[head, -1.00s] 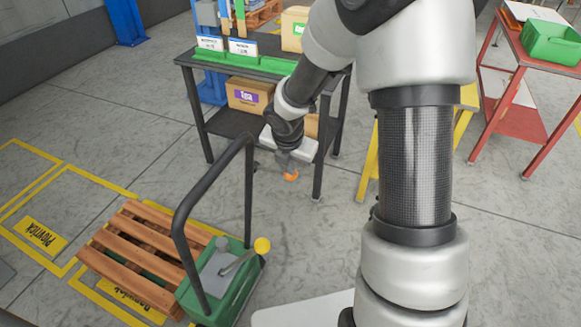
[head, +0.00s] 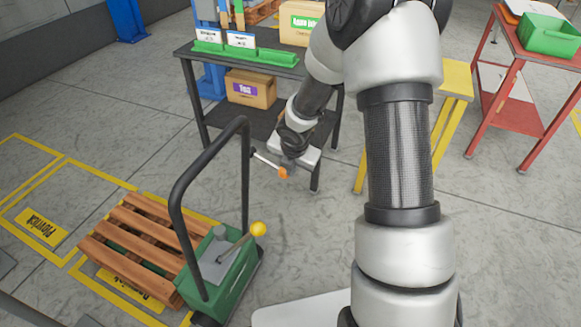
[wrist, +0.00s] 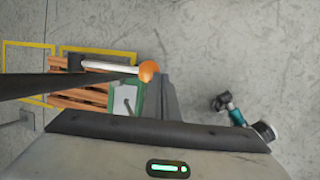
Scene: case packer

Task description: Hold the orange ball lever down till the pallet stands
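The orange ball (head: 283,172) is the end of a pale lever (head: 266,160) that sticks out from the black tube frame (head: 183,190) of a green pallet machine (head: 238,276). My gripper (head: 290,162) is at the ball. In the wrist view the ball (wrist: 148,71) sits at the tip of my dark fingers (wrist: 166,95), overlapping them; no gap shows between the fingers. I cannot tell whether they press on the ball. The wooden pallet (head: 150,237) lies low and roughly flat at the machine's left.
A yellow ball lever (head: 258,229) stands on the machine below the orange one. A dark table (head: 270,65) with boxes is behind my gripper. A yellow stand (head: 457,80) and a red table (head: 510,90) are at right. Yellow floor markings (head: 40,225) lie at left.

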